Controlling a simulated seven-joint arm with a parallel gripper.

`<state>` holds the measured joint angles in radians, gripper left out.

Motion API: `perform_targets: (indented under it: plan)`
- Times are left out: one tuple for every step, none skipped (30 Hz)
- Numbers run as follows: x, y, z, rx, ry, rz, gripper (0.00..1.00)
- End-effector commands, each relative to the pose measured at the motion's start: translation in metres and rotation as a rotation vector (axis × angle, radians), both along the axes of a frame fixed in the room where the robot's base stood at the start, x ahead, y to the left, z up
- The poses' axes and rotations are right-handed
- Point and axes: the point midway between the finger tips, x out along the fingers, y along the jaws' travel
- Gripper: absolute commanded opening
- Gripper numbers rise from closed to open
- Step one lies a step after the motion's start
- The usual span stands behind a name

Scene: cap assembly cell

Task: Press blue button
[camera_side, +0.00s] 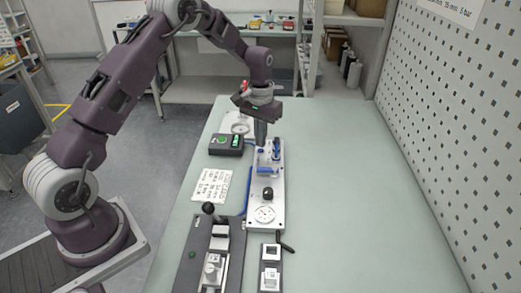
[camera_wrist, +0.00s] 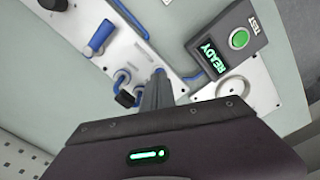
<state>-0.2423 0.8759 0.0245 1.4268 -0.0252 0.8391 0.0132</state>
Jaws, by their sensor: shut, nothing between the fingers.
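My gripper (camera_side: 260,144) is shut and empty, pointing down over the far end of a white panel (camera_side: 252,200). A small round blue part (camera_side: 261,151), which looks like the blue button, shows right at the fingertips; I cannot tell whether they touch it. A taller blue and dark part (camera_side: 276,149) stands just right of it. In the wrist view the shut fingers (camera_wrist: 158,88) reach over the white panel beside a blue-ringed fitting (camera_wrist: 121,77) and a black-topped part (camera_wrist: 127,97). The fingers hide part of the panel there.
A blue lever (camera_wrist: 101,37) lies on the panel. A black box (camera_side: 227,144) with a green button and a READY display stands left of it. A black knob (camera_side: 267,193) is nearer the camera. Dark fixtures (camera_side: 203,262) fill the front; the table's right side is clear.

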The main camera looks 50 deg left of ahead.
Motion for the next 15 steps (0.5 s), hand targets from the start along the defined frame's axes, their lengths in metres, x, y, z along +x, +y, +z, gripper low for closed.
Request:
perform_targets:
  plan:
    - [0.0, 0.0, 0.0, 0.0, 0.0, 0.0, 0.0]
    - [0.0, 0.0, 0.0, 0.0, 0.0, 0.0, 0.0]
    - [0.0, 0.0, 0.0, 0.0, 0.0, 0.0, 0.0]
    - [0.0, 0.0, 0.0, 0.0, 0.0, 0.0, 0.0]
    - [0.0, 0.0, 0.0, 0.0, 0.0, 0.0, 0.0]
    - [0.0, 0.0, -0.0001, 0.0, 0.0, 0.0, 0.0]
    - [0.0, 0.0, -0.0002, 0.0, 0.0, 0.0, 0.0]
    - [-0.0001, 0.0, -0.0006, 0.0, 0.0, 0.0, 0.0]
    - [-0.0001, 0.0, -0.0013, 0.0, 0.001, 0.0, 0.0]
    - [-0.0002, -0.0001, -0.0021, 0.0, 0.001, 0.0, 0.0]
    - [-0.0002, -0.0001, -0.003, 0.0, 0.001, 0.0, 0.0]
    - [-0.0003, -0.0001, -0.0045, 0.0, 0.001, 0.0, 0.0]
    - [-0.0003, -0.0001, -0.0056, -0.001, 0.002, 0.0, 0.0]
    - [-0.0002, -0.0001, -0.0068, 0.0, 0.001, 0.0, 0.0]
    - [-0.0001, 0.0, -0.0084, 0.0, 0.001, 0.0, 0.0]
